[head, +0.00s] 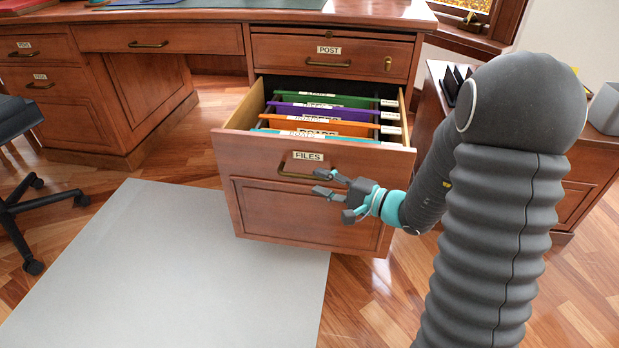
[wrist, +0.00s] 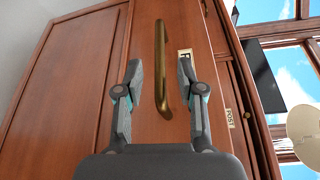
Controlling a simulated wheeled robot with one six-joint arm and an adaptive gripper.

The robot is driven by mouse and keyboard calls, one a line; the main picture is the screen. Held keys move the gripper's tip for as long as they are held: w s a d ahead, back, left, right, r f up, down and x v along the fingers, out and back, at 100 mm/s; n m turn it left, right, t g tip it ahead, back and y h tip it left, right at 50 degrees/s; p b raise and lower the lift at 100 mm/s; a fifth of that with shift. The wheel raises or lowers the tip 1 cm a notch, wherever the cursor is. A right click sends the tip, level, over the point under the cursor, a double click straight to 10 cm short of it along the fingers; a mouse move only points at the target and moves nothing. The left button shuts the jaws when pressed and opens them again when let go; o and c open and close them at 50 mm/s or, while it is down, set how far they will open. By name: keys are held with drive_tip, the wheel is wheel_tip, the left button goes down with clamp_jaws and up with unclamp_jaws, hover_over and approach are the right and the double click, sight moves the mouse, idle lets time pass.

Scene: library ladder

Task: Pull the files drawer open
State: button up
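The files drawer (head: 240,152) stands well out of the wooden desk, with coloured hanging folders (head: 325,113) showing inside. Its front carries a FILES label (head: 308,156) and a brass handle (head: 296,176). My gripper (head: 326,184) is just in front of the drawer front, at the right part of the handle. In the wrist view the brass handle (wrist: 161,62) stands upright between and beyond the two spread fingers (wrist: 159,80). Clear gaps show on both sides of the handle, so the gripper is open and not holding it.
The POST drawer (head: 288,54) above is shut. A grey mat (head: 170,270) lies on the wooden floor in front. An office chair (head: 20,190) stands at the left. A wooden cabinet (head: 580,165) stands at the right, behind my arm.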

drive_tip(key=v, duration=0.6)
drive_tip(key=shift+s+d, duration=0.25)
drive_tip(key=s+a+f+g+h, duration=0.1)
drive_tip(key=s+a+f+g, duration=0.1)
drive_tip(key=s+f+g, duration=0.4)
drive_tip(key=s+d+r+n+g+h+p, duration=0.25)
drive_tip(key=s+g+h, duration=0.2)
drive_tip(key=s, duration=0.55)
drive_tip(key=s+d+r+n+t+h+p, duration=0.1)
drive_tip(key=s+r+n+t+h+p, duration=0.1)
drive_tip(key=r, duration=0.5)
drive_tip(key=s+d+r+n+t+h+p, duration=0.1)
drive_tip(key=s+r+n+t+h+p, duration=0.1)
drive_tip(key=r, duration=0.6)
drive_tip(key=s+d+r+n+t+h+p, duration=0.2)
drive_tip(key=r+h+p, duration=0.2)
drive_tip(key=r, duration=0.4)
drive_tip(key=shift+h, duration=0.35)
